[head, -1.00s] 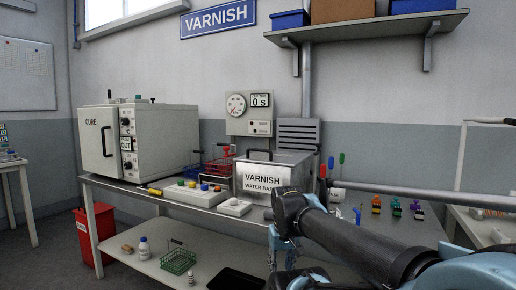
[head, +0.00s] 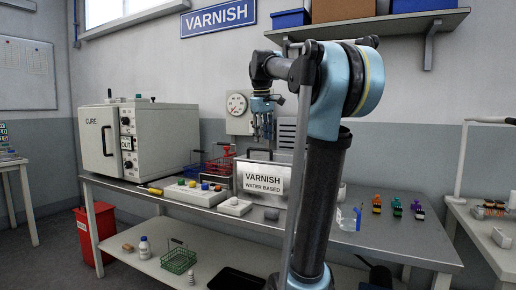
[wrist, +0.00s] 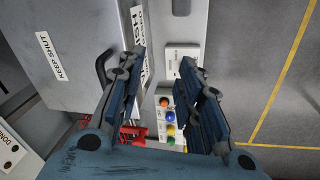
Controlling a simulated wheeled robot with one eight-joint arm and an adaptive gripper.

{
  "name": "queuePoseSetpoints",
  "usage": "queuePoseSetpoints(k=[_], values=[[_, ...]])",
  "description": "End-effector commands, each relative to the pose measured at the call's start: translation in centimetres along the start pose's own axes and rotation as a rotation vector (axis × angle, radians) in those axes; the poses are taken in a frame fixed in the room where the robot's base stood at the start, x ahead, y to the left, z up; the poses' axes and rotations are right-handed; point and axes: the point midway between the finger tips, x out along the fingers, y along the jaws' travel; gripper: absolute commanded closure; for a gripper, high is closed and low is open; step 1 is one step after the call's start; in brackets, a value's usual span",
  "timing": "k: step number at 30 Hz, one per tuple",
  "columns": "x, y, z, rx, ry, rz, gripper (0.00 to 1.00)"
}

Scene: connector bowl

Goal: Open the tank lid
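The varnish tank (head: 263,180) is a grey metal box with a white "VARNISH WATER BASED" label on its front. Its lid (wrist: 75,25) lies flat and closed on top, with a "KEEP SHUT" label in the wrist view. The black lid handle (head: 259,151) also shows in the wrist view (wrist: 102,66), left of and partly behind the left finger. My gripper (head: 263,138) points down above the tank. In the wrist view my gripper (wrist: 163,62) has its fingers apart with nothing between them.
A cure oven (head: 150,140) stands to the left on the bench. A button panel (head: 195,193) and a small white box (head: 235,207) sit in front of the tank. A red basket (head: 221,165) is left of it. A shelf (head: 370,25) hangs above. Coloured clips lie at right.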

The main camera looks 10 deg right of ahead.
Motion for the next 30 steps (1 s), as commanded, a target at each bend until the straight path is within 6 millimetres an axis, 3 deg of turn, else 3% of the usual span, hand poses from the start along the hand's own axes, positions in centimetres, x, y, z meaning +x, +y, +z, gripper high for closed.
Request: queuePoseSetpoints(k=[6,15,23,30], values=[[-4.9,4.0,-5.8,-0.139,-0.014,0.01,0.67],[-8.4,7.1,-10.4,-0.271,-0.03,0.018,0.67],[-8.2,7.6,-11.1,-0.296,-0.033,0.019,0.67],[-5.0,7.7,-10.9,-0.295,-0.033,0.019,0.67]])
